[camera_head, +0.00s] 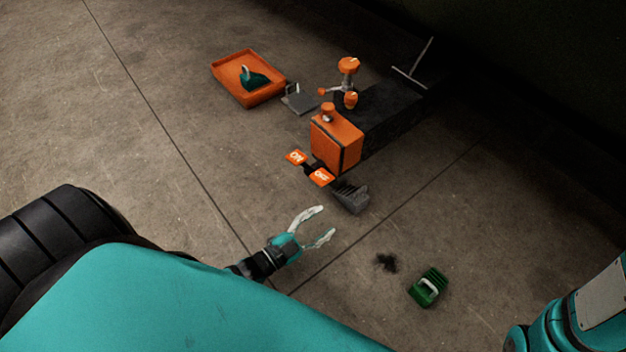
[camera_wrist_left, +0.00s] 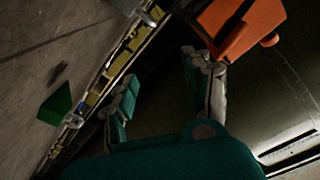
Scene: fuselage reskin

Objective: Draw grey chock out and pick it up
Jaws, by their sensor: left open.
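The grey chock (camera_head: 351,196) is a ribbed wedge on the concrete floor, at the near foot of the orange-and-black unit in the head view. My left gripper (camera_head: 327,219) is open and empty, with its fingers spread and pointing toward the chock. Its fingertips are a short way in front of the chock and appear apart from it. In the left wrist view the open fingers (camera_wrist_left: 160,68) have nothing between them. A grey piece at the top edge there may be the chock, but I cannot tell. My right gripper is out of view.
The orange unit (camera_head: 336,139) with a dark body (camera_head: 384,118) stands behind the chock, with orange tags (camera_head: 320,177) beside it. A green chock (camera_head: 427,288) lies near right, near a dark stain (camera_head: 386,262). An orange tray (camera_head: 240,92) holds a green item.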

